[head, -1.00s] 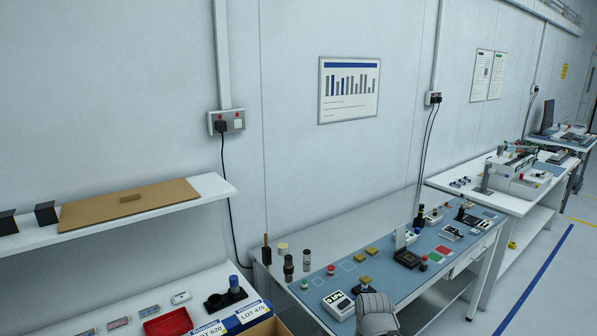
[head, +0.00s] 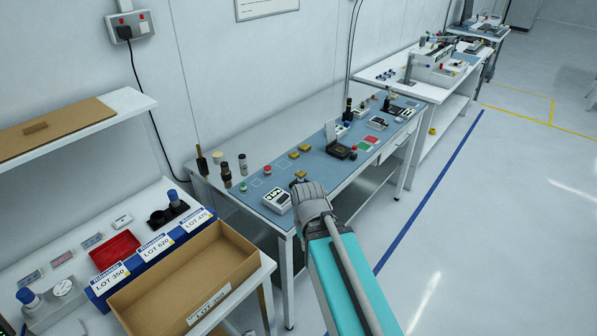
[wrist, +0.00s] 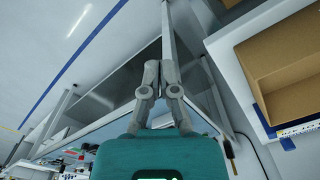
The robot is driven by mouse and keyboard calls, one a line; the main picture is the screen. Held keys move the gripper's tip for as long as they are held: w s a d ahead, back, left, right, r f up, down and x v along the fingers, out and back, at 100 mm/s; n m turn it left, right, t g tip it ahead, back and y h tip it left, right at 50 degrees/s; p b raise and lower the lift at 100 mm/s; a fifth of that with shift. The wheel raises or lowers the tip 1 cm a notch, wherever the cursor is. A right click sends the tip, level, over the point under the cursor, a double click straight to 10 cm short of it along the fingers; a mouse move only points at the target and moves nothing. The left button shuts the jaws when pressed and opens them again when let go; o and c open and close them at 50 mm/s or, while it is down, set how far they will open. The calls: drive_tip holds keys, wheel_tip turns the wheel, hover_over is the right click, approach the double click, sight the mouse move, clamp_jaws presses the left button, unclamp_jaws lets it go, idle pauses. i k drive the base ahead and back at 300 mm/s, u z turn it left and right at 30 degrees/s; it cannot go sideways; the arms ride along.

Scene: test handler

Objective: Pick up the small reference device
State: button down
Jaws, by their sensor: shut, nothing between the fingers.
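My gripper (head: 300,184) is at the near edge of the blue-matted bench (head: 255,203), seen from behind and partly hidden by its own body. In the wrist view its two grey fingers (wrist: 160,68) are together and empty. Small gold-coloured square pieces (head: 304,147) (head: 293,155) lie on the mat, beyond the gripper. Another small gold piece (head: 300,174) shows just beyond the gripper, beside a white device with a dark display (head: 277,201). I cannot tell which item is the small reference device; no label for it is readable.
Red and green buttons (head: 267,170), dark cylinders (head: 226,175) and a black open-lidded socket (head: 341,150) stand on the bench. A cardboard box (head: 185,275) and lot-labelled blue bins (head: 155,248) are at left. Open floor (head: 480,230) lies right.

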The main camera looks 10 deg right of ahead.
sight(300, 174)
drive_tip(key=u, duration=0.25)
drive_tip(key=k, duration=0.7)
drive_tip(key=u, duration=0.55)
drive_tip(key=k, duration=0.6)
drive_tip(key=u, duration=0.05)
drive_tip(key=i, duration=0.45)
drive_tip(key=z, duration=0.75)
drive_tip(key=i, duration=0.55)
drive_tip(key=z, duration=0.55)
drive_tip(key=i, duration=0.65)
drive_tip(key=z, duration=0.1)
